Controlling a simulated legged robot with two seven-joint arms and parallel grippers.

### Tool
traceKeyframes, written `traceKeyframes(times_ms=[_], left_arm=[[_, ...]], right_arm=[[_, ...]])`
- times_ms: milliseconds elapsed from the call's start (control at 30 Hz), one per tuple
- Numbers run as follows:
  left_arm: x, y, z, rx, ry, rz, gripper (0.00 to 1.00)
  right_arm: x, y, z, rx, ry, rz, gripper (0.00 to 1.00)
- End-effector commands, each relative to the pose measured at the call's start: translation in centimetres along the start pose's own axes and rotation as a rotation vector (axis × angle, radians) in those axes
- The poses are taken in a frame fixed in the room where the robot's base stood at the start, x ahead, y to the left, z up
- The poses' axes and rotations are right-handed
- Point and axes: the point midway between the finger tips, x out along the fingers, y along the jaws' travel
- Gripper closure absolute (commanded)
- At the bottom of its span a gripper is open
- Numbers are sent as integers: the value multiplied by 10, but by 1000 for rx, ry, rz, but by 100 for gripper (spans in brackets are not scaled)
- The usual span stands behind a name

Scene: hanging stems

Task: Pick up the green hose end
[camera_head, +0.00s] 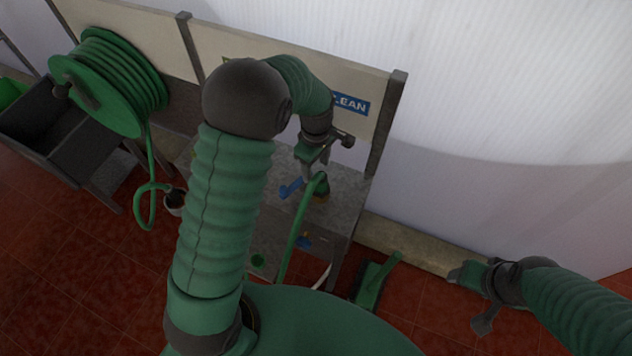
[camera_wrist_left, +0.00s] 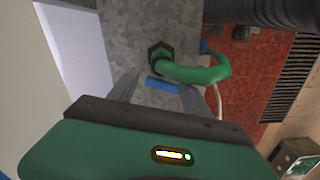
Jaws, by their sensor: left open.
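A green hose (camera_head: 297,228) rises from below the grey metal table (camera_head: 345,192) and bends over at its top, where its end (camera_head: 321,188) sits over the table. In the left wrist view the hose end (camera_wrist_left: 160,54) has a dark hexagonal collar and lies just beyond my fingers. My left gripper (camera_head: 312,172) is open and above the table beside the hose bend. In the wrist view its two fingers (camera_wrist_left: 160,92) stand apart, with a blue piece (camera_wrist_left: 163,85) showing between them. My right gripper (camera_head: 470,276) is low at the right, away from the hose; its jaw state is unclear.
A panel with a blue sign (camera_head: 350,104) backs the table. A green brush-like tool (camera_head: 372,282) is near the floor.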

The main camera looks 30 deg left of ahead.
Motion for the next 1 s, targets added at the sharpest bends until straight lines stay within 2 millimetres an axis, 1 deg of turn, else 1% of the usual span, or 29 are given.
traceKeyframes(times_ms=[33,100,233,333,433,533,700,1000], left_arm=[[8,0,3,3,1,-3,43],[15,1,5,3,3,-2,43],[29,-1,3,3,0,-2,43],[48,-4,-1,2,-4,-4,43],[66,-3,-4,1,-6,1,43],[73,-2,-6,1,-7,3,43],[72,-2,-2,2,-3,3,43],[71,-1,3,4,0,2,82]], right_arm=[[-2,0,0,1,0,0,38],[-2,0,0,1,0,0,38],[-8,1,-2,2,0,1,38],[-16,1,-4,2,0,1,38],[-18,1,-4,2,0,1,38],[-18,1,-4,2,0,1,38],[-17,0,-4,1,0,0,38],[-17,1,-4,2,0,1,38]])
